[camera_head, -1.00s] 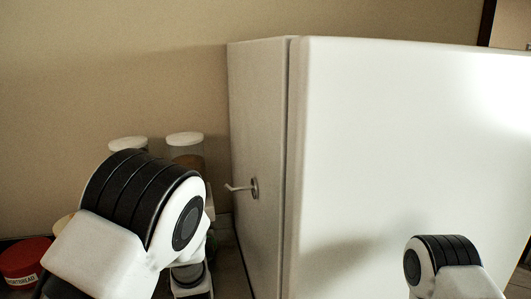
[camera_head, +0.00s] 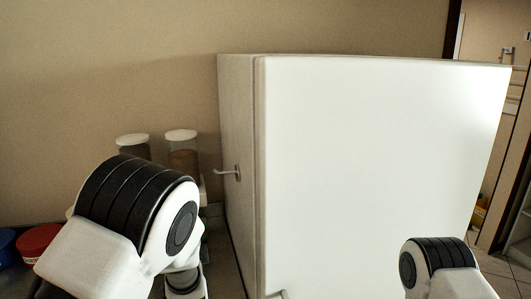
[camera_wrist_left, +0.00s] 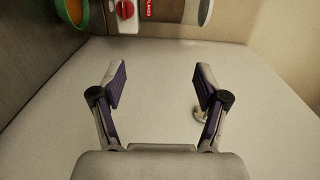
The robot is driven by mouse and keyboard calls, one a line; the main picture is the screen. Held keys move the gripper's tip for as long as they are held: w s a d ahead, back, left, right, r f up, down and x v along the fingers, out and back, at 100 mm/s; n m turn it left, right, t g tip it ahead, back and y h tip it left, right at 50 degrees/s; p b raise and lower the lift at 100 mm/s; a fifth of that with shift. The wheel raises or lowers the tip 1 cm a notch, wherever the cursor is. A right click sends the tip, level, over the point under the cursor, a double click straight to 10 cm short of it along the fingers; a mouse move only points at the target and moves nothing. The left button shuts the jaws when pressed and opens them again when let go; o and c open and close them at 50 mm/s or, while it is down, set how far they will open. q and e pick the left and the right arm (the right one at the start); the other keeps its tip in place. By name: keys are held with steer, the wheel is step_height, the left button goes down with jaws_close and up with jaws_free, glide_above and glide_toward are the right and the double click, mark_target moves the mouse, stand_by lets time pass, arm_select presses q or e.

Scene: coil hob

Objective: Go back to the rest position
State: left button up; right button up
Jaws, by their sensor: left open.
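My left gripper (camera_wrist_left: 160,88) is open and empty in the left wrist view, its two fingers spread wide apart. A pale flat surface fills the view behind it. A small round metal piece (camera_wrist_left: 200,115) shows beside the right-hand finger, partly hidden by it. In the head view my left arm rises at lower left and my right arm shows at lower right. Neither gripper can be made out in the head view.
A large white cabinet (camera_head: 375,160) with a small hook (camera_head: 228,172) on its left side fills the middle. Lidded jars (camera_head: 182,150), a red lid (camera_head: 38,242) and a blue lid (camera_head: 6,243) stand at left. Tiled floor (camera_head: 490,262) is open at right.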

arm_select(q)
steer(key=s+a+f+n+g+h+b, duration=0.1)
steer(key=s+a+f+n+g+b, duration=0.15)
steer(key=s+f, duration=0.6)
steer(key=s+a+f+n+g+h+b, duration=0.1)
steer(key=s+f+n+g+b, duration=0.2)
steer(key=f, duration=1.1)
steer(key=s+a+f+n+g+h+b, duration=0.15)
steer(key=s+f+g, duration=0.25)
steer(key=s+f, duration=0.5)
steer(key=s+f+n+g+h+b, duration=0.1)
steer(key=s+f+n+g, duration=0.3)
steer(key=s, duration=0.7)
steer(key=s+f+n+g+b, duration=0.1)
steer(key=s+f+n+g, duration=0.3)
steer(key=s+f, duration=0.5)
steer(key=s, duration=0.2)
steer(key=shift+s+a+h+b, duration=0.15)
steer(key=shift+s+h+b, duration=0.15)
steer(key=shift+s+h, duration=0.1)
arm_select(e)
step_height(320, 180, down, 10)
steer(key=shift+w, duration=0.3)
